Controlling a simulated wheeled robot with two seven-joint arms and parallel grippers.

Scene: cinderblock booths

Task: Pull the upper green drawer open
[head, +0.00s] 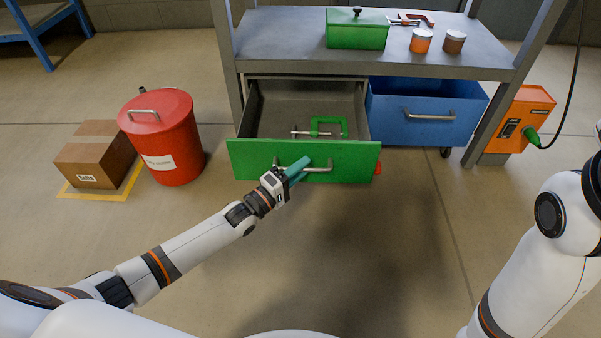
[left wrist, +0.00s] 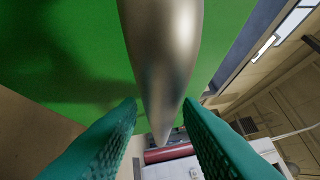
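The green drawer (head: 250,160) stands well out from under the grey workbench (head: 270,50), its inside showing. A green clamp (head: 328,124) lies in it. The metal bar handle (head: 318,169) is on its front, and it fills the top middle of the left wrist view (left wrist: 160,55). My left gripper (head: 293,170) is at the left part of the handle.
A blue drawer (head: 425,130) is right of the green one. A red bin (head: 165,140) and a cardboard box (head: 95,155) stand left. An orange unit (head: 525,115) with a green plug is by the right bench leg. The floor before the drawer is clear.

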